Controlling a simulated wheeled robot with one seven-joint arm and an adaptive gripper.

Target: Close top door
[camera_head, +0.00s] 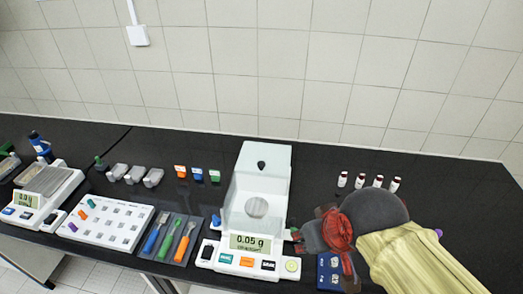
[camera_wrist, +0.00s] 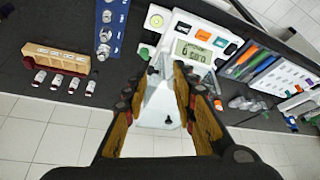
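The white balance (camera_head: 232,262) stands in the middle of the bench, its display reading 0.05 g. Its round pan (camera_head: 257,207) shows inside the pale draft shield. The top door (camera_head: 275,157) is a pale panel with a black knob (camera_head: 261,165), and it appears slid back toward the wall. In the wrist view the balance (camera_wrist: 165,52) is seen between my fingers, with the knob (camera_wrist: 168,120) toward the bottom. My gripper (camera_wrist: 165,68) is open and empty. In the head view my gripper (camera_head: 298,240) is at the balance's right side, its fingertips partly hidden.
A blue block (camera_head: 328,272) is right of the balance, partly behind my arm. Several small vials (camera_head: 378,181) stand at the back right. A tool tray (camera_head: 187,258) and a white sample board (camera_head: 100,235) lie left. A second balance (camera_head: 40,200) is far left. The tiled wall is behind.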

